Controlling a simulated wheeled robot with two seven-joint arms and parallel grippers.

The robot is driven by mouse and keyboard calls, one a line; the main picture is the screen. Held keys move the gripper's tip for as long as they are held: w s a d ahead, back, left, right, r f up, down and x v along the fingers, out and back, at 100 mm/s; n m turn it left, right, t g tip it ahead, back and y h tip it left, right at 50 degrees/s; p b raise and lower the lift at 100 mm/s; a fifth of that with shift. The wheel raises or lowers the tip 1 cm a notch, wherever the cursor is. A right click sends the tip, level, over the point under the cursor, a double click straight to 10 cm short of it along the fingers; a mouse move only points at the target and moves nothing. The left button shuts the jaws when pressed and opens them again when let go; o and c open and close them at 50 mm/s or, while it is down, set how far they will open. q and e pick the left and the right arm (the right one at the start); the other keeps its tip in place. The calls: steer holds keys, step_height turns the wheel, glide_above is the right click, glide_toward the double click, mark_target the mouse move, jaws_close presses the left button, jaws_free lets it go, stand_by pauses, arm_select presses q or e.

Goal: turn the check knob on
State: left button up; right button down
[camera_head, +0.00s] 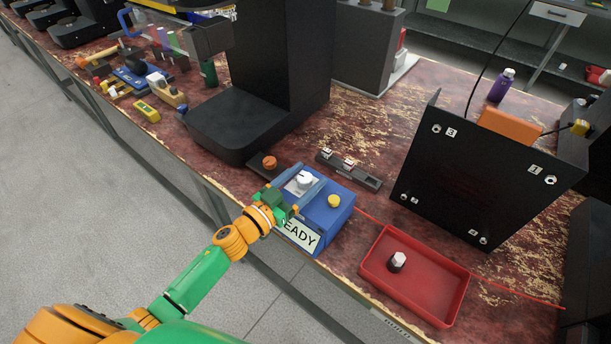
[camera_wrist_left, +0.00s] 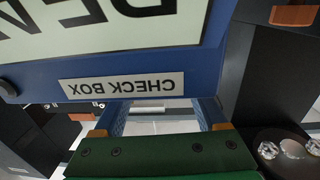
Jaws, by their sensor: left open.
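The blue check box (camera_head: 325,218) sits at the table's front edge, with a READY sign (camera_head: 299,235) on its front. Its light-grey check knob (camera_head: 304,181) stands on a white plate on top, and a yellow button (camera_head: 334,201) is beside it. My left gripper (camera_head: 303,177) is open, its two blue fingers reaching over the box top on either side of the knob. I cannot tell whether they touch it. In the left wrist view the box's CHECK BOX label (camera_wrist_left: 124,86) appears upside down beyond the gripper (camera_wrist_left: 165,108); the knob is not clearly seen there. My right gripper is not in view.
A red tray (camera_head: 440,290) with a hex-topped part (camera_head: 397,262) lies right of the box. A black panel (camera_head: 480,180) stands behind the tray. A black machine (camera_head: 240,120) is left of the box, and a dark bar (camera_head: 348,171) lies behind it.

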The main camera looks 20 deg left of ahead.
arm_select(q)
jaws_close()
steer(key=shift+r+m+g+h+p, duration=0.1)
steer(key=shift+m+g+h+p, duration=0.2)
steer(key=shift+m+h, duration=0.35)
steer(key=shift+g+h, duration=0.3)
steer(key=shift+h, duration=0.15)
jaws_free()
